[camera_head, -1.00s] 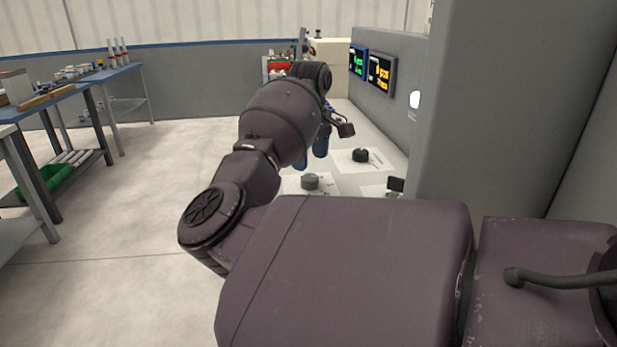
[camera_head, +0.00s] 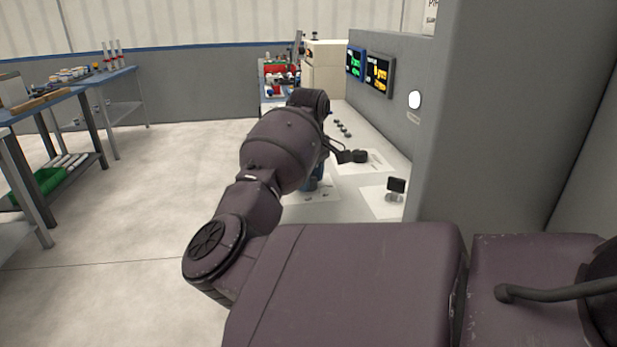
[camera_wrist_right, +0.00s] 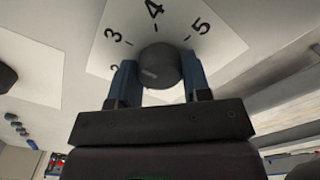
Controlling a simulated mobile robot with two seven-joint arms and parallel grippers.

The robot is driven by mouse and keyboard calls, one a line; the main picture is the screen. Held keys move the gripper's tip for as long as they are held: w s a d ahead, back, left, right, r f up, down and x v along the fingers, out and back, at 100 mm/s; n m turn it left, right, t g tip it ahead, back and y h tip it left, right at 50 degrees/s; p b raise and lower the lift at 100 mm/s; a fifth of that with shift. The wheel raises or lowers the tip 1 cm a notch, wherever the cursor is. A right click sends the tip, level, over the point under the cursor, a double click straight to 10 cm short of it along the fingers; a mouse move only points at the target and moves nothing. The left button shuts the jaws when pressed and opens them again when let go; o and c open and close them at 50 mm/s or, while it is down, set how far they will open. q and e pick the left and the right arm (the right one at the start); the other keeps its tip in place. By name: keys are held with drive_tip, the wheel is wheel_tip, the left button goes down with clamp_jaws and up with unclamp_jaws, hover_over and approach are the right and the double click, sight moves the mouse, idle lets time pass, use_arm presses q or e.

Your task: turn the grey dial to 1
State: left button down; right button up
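The grey dial (camera_wrist_right: 158,66) is a round knob on a white plate (camera_wrist_right: 230,48) with black numbers; 3, 4 and 5 read clearly in the right wrist view. A faint mark on its face points down-left there. My right gripper (camera_wrist_right: 160,70) has its blue fingers on opposite sides of the dial, with no clear gap, so it looks shut on it. In the head view my right gripper (camera_head: 313,182) is down at the plate and hides the dial. My left gripper is not in view.
A black dial (camera_head: 360,156) on its own plate and a dark-topped knob (camera_head: 396,187) stand to the right on the white counter. Several small knobs (camera_head: 343,128) lie beyond. A grey wall with two displays (camera_head: 378,74) bounds the right side.

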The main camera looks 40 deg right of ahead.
drive_tip(key=shift+c, duration=1.3)
